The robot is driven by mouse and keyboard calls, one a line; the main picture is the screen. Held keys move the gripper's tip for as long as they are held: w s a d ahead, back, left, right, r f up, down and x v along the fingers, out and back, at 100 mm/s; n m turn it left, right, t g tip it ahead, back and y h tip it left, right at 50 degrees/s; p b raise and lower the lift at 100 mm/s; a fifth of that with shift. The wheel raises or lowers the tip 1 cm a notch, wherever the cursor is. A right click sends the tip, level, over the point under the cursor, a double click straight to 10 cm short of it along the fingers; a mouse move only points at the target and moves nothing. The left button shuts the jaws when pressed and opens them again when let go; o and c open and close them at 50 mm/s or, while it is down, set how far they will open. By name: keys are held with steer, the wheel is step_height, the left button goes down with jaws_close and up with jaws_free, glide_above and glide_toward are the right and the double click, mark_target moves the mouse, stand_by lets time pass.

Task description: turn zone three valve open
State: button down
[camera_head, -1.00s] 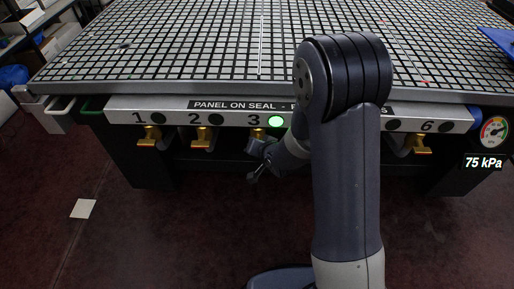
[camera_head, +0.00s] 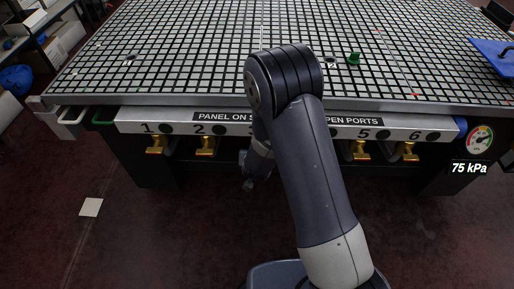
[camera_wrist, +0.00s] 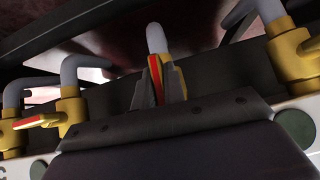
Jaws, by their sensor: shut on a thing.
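My gripper (camera_wrist: 160,82) is shut on a valve handle (camera_wrist: 155,75), red with a yellow edge, in the wrist view. The handle stands between the two grey fingers, in front of a grey pipe. In the head view my gripper (camera_head: 249,180) shows below the panel strip (camera_head: 183,129) near the number 3, which is mostly behind my arm. The zone three valve and its light are hidden there by my arm. The pressure gauge (camera_head: 480,139) at the right reads 75 kPa.
Brass valves hang under numbers 1 (camera_head: 157,145), 2 (camera_head: 205,146), 5 (camera_head: 361,150) and 6 (camera_head: 409,151). Neighbouring valves flank the fingers in the wrist view. A green piece (camera_head: 353,58) stands on the grid table (camera_head: 180,40). A blue panel (camera_head: 493,56) is at right.

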steer(key=shift+w+p, duration=0.1)
steer(key=shift+p, duration=0.5)
steer(key=shift+r, duration=0.1)
steer(key=c, duration=1.5)
jaws_free()
steer(key=p+v, duration=0.1)
steer(key=v, duration=0.9)
steer(key=shift+s+a+r, duration=0.15)
steer(key=shift+s+r, duration=0.05)
steer(key=shift+s, duration=0.15)
steer(key=b+x, duration=0.1)
steer(key=x, duration=1)
